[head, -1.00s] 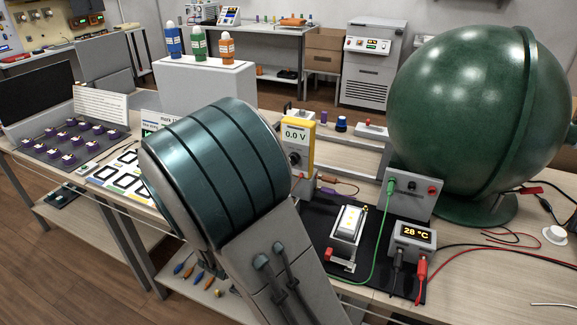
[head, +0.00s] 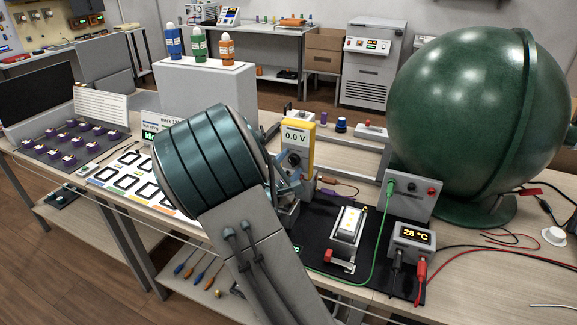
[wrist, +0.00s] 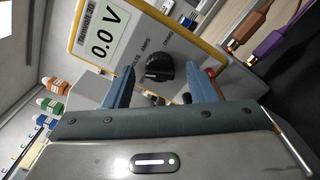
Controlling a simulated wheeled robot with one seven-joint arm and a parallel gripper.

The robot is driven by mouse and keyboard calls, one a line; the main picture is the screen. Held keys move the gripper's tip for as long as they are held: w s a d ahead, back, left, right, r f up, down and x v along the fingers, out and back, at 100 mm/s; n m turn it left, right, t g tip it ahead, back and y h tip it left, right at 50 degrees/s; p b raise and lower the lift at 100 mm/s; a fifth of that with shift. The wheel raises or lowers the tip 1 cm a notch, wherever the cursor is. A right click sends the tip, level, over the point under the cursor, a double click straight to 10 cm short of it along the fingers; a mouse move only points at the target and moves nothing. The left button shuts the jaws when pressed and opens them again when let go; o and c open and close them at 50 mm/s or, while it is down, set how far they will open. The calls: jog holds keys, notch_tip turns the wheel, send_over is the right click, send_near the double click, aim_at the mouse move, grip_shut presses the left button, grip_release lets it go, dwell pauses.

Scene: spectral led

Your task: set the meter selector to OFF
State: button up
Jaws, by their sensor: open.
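The yellow-edged meter (head: 298,136) stands upright on the bench and its display reads 0.0 V. In the wrist view, its grey face (wrist: 185,55) carries a black round selector knob (wrist: 159,72) with small labels around it; AMPS and OHMS can be made out. I cannot tell clearly which label the knob points at. My gripper (wrist: 160,84) is open, with one blue finger on each side of the knob and visible gaps between. In the head view my gripper (head: 287,180) is in front of the meter's lower face, partly hidden by my arm.
Orange and purple plugs (wrist: 240,48) with leads sit beside the meter. A white-topped device (head: 348,225), a temperature box (head: 412,240) and a green cable (head: 380,240) lie to the right. The large green sphere (head: 470,110) stands at the far right.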

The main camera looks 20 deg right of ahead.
jog(key=c, duration=1)
jog(key=shift+o, duration=0.2)
jog(key=shift+n, duration=0.3)
jog(key=n+p, duration=0.2)
jog(key=n, duration=0.2)
jog(key=shift+r+n, duration=0.1)
jog(key=shift+n, duration=0.2)
jog(key=n+p, duration=0.2)
jog(key=n, duration=0.2)
jog(key=shift+n+p, duration=0.3)
jog(key=shift+p, duration=0.1)
jog(key=o, duration=1)
jog(key=shift+c, duration=0.2)
